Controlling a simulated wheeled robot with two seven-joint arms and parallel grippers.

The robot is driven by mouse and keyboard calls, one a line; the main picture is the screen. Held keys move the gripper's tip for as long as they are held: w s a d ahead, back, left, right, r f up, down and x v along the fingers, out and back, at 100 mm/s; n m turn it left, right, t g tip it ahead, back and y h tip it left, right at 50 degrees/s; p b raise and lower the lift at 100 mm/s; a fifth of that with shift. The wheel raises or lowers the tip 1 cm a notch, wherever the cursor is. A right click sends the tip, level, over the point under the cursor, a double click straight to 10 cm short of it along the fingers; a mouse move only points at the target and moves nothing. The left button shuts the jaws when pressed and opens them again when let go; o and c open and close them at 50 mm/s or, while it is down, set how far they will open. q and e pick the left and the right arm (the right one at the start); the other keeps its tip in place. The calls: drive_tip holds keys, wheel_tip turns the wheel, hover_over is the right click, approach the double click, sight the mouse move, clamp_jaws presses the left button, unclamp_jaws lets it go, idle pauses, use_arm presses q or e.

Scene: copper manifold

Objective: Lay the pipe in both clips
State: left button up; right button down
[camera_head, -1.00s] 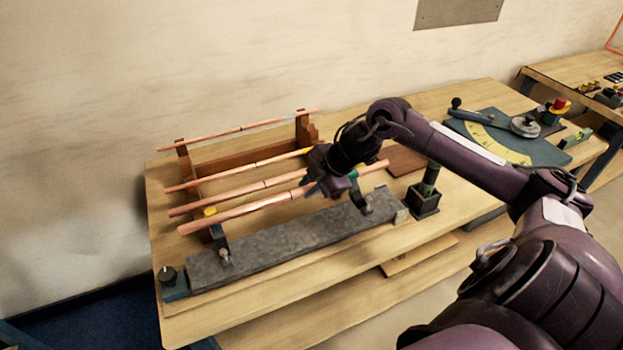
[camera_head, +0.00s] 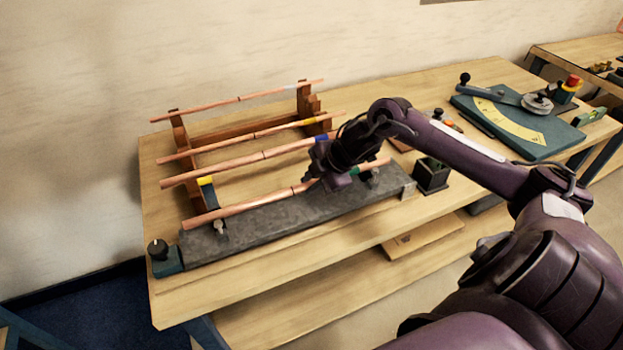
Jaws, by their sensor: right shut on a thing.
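The copper pipe (camera_head: 250,205) with a green band lies lengthwise over the grey bar (camera_head: 285,222). My right gripper (camera_head: 335,184) is shut on it right of its middle. The left clip (camera_head: 219,226) is on the bar near its left end, and the pipe crosses right at it. The right clip (camera_head: 373,178) is near the bar's right end, just right of my gripper and partly hidden. The pipe passes at its top. I cannot tell whether the pipe is seated in either clip. My left gripper is not in view.
Behind the bar, a wooden rack (camera_head: 181,150) carries several other copper pipes, close to the held one. A dark box holder (camera_head: 432,176) is to the right, and a bending plate (camera_head: 520,125) is farther right.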

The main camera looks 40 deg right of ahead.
drive_tip(key=c, duration=0.9)
unclamp_jaws()
wheel_tip(320, 180, up, 7)
drive_tip(key=p, duration=0.6)
drive_tip(key=shift+p, duration=0.3)
